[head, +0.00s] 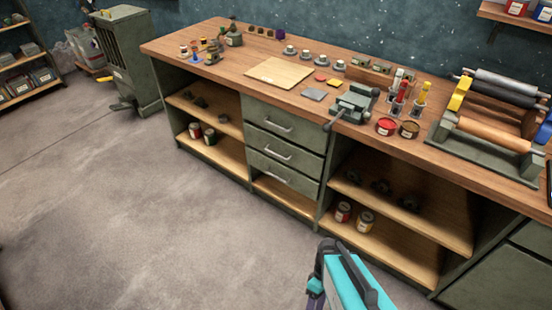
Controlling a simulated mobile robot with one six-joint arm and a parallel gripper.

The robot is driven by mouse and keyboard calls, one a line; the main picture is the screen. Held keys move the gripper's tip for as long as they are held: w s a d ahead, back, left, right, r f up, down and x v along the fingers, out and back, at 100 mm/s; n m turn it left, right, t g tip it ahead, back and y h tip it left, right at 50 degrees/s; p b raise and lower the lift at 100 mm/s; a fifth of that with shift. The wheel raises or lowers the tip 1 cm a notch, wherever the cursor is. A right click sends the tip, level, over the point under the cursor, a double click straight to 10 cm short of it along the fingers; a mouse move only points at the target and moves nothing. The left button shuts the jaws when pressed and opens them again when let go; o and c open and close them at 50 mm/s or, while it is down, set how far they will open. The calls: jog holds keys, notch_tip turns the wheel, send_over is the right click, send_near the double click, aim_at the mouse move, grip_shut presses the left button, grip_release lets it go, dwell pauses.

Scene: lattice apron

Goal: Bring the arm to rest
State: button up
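Part of my own arm, teal with dark side pieces, rises into the bottom of the head view, right of centre. It stands in front of the workbench's (222,70) lower shelves as seen from here. My gripper's fingers do not show, so I cannot see whether it is open or holds anything.
The benchtop carries a tan board (280,72), a vise (354,104), red tin (386,127) and a roller press (492,127). Drawers (285,142) and open shelves with tins (343,212) are below. A green cabinet (130,60) stands left. The grey floor (130,220) is clear.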

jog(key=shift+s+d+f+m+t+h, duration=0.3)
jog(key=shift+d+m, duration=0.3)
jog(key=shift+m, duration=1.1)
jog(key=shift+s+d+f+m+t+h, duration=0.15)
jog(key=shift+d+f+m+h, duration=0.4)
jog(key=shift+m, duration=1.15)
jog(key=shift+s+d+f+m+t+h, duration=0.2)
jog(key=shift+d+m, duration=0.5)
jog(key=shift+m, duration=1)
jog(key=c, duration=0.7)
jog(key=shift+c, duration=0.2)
